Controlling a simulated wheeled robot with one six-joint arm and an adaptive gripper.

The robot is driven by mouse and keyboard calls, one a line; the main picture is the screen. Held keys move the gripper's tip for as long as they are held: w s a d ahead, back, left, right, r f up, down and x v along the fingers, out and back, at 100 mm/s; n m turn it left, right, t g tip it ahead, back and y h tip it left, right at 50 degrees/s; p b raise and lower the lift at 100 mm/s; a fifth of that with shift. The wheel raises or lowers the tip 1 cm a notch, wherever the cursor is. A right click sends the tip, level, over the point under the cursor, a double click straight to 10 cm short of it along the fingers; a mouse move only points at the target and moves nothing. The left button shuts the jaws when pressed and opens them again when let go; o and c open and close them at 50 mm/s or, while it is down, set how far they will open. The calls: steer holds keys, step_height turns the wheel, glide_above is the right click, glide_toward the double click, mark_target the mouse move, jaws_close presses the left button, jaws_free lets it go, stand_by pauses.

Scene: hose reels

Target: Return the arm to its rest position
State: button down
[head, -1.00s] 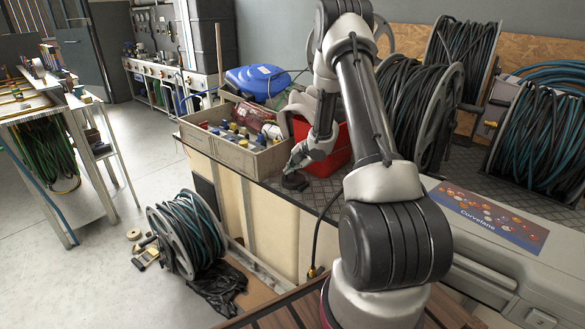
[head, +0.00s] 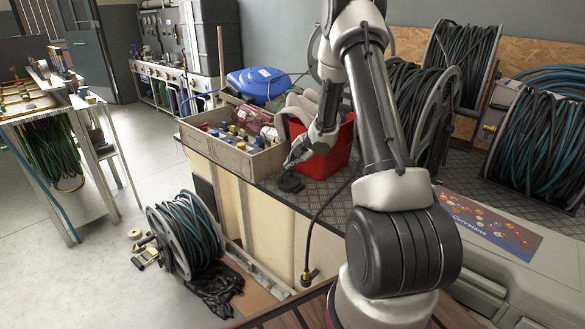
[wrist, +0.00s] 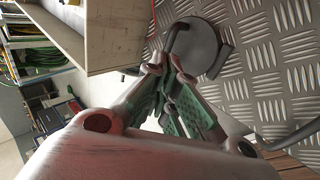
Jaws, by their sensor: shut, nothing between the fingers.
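My arm crosses the right half of the head view, with its forearm rising and the wrist hanging down over the bench. My gripper (head: 292,162) is shut and empty, just above a small black round piece (head: 290,184) on the bench top. In the wrist view the fingers of my gripper (wrist: 165,68) come together with nothing between them. The black round piece (wrist: 201,47) lies just beyond the fingertips there. I cannot tell the exact gap between them.
A red bin (head: 325,157) stands right behind my gripper, and a grey crate of fittings (head: 222,156) stands to its left. Hose reels (head: 425,100) stand behind the arm. A grey case (head: 505,235) lies at right. The patterned metal bench top (head: 320,195) is partly clear.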

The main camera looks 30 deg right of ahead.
steer(key=v, duration=0.8)
steer(key=shift+w+r, duration=0.15)
steer(key=shift+r, duration=0.1)
